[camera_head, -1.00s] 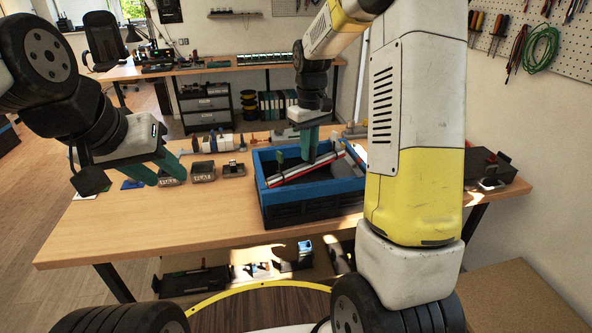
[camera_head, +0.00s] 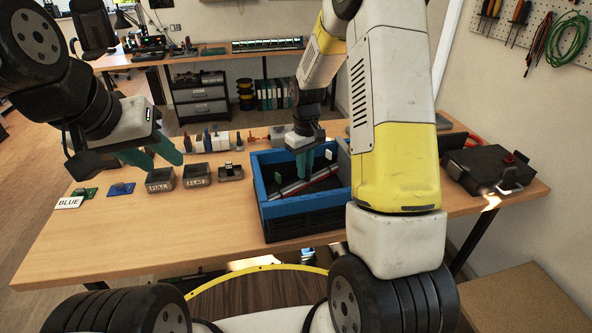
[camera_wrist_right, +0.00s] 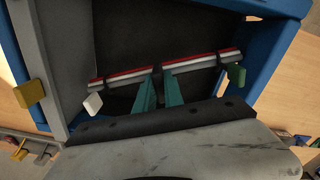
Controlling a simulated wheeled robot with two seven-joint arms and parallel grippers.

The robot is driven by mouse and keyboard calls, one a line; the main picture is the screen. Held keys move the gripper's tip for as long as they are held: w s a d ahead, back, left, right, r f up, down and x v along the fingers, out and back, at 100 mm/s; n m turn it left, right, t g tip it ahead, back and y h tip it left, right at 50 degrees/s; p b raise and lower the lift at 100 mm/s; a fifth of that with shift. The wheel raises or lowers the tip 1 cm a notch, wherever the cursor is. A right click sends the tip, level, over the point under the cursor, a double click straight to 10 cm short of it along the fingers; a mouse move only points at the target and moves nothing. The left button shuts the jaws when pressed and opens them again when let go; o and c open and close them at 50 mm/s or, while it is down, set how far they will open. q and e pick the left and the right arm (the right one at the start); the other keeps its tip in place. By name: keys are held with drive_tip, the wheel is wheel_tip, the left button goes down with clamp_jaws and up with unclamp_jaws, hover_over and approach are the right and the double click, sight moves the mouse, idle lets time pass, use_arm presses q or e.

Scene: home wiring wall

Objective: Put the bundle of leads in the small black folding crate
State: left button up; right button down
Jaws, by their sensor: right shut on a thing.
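The bundle of leads (camera_head: 304,184), with red, white and dark strands, lies across the inside of the crate. My right gripper (camera_head: 304,170) reaches down into the crate and is shut on the bundle's middle, which also shows in the right wrist view (camera_wrist_right: 203,64). Pale, green and yellow tabs show around the bundle there. The crate (camera_head: 290,225) is black with a blue rim and stands open on the workbench. I cannot tell whether the bundle touches its floor. My left gripper (camera_head: 154,157) is open and empty above the bench, left of the crate.
Small dark bins marked FULL (camera_head: 160,180) and FLAT (camera_head: 196,176) stand left of the crate. A BLUE card (camera_head: 69,203) lies farther left. A black case (camera_head: 487,168) stands at the bench's right end. The front left bench top is clear.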

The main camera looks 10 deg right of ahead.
drive_tip(key=shift+f, duration=3.15)
drive_tip(key=c, duration=1.5)
unclamp_jaws()
drive_tip(key=shift+f, duration=0.1)
drive_tip(key=shift+o, duration=0.2)
wheel_tip(320, 180, up, 12)
drive_tip(key=shift+f, duration=0.1)
wheel_tip(320, 180, up, 9)
drive_tip(key=m+t, duration=0.1)
hover_over(305, 184)
drive_tip(key=s, duration=0.3)
drive_tip(key=s+r+m+t, duration=0.1)
drive_tip(key=s+r, duration=0.2)
drive_tip(key=s, duration=0.3)
drive_tip(key=s+a+r+m+t+y, duration=0.1)
drive_tip(key=s+r+t, duration=0.1)
drive_tip(key=s, duration=0.5)
drive_tip(key=s+r+m+t+y, duration=0.1)
drive_tip(key=s+r+t, duration=0.1)
drive_tip(key=s+r, duration=0.3)
drive_tip(key=shift+s+a+m, duration=0.15)
drive_tip(key=shift+s+m, duration=0.25)
drive_tip(key=shift+s, duration=0.35)
